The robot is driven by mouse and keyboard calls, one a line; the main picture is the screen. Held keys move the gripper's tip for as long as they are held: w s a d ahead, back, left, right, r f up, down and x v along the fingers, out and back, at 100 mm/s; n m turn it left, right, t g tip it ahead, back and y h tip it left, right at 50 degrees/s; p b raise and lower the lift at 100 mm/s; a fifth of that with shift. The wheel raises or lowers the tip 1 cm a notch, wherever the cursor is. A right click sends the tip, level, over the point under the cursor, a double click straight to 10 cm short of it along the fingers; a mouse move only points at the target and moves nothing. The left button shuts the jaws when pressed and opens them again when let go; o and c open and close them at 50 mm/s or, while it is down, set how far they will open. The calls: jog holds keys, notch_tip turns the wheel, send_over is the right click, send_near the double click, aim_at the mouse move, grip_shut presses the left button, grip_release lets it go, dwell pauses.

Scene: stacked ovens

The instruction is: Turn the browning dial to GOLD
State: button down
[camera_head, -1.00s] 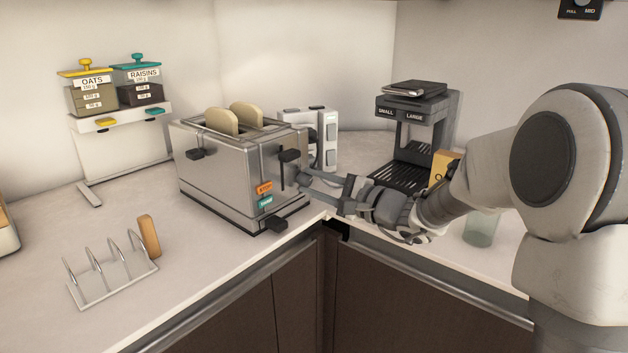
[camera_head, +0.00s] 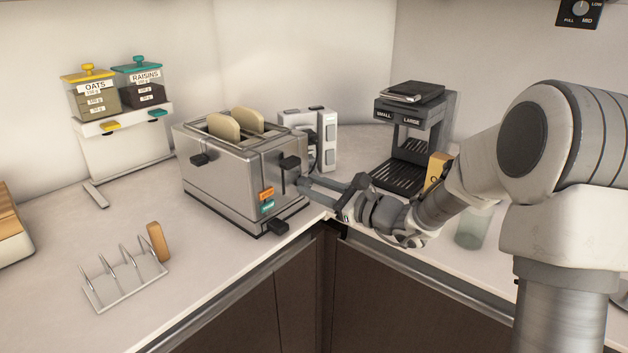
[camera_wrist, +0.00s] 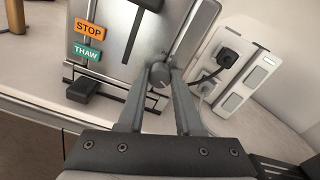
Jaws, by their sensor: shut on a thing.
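The steel toaster (camera_head: 222,175) stands on the counter with two bread slices (camera_head: 236,124) in its slots. Its end face carries an orange STOP button (camera_wrist: 88,30), a teal THAW button (camera_wrist: 87,53) and a black lever (camera_head: 290,163). The browning dial (camera_wrist: 159,75) is a small grey round knob on the same face, right of the lever slot in the wrist view. My gripper (camera_wrist: 160,84) is shut on the dial, one finger on each side. The dial's markings, including GOLD, cannot be read. In the head view my gripper (camera_head: 303,184) hides the dial.
A wall socket block with a black plug (camera_wrist: 232,60) is close to the right of my fingers. A coffee machine (camera_head: 415,135) stands behind my arm, with a glass (camera_head: 474,228) nearby. A toast rack (camera_head: 125,280) and storage jars (camera_head: 90,98) are to the left.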

jog(key=shift+m, duration=0.3)
dwell(0.4)
jog(key=c, duration=0.6)
grip_release()
jog(key=p+v, duration=0.2)
jog(key=v, duration=1.5)
jog(key=shift+s+d+r+p, duration=0.1)
jog(key=shift+s+d+p, duration=0.1)
jog(key=shift+p, duration=0.15)
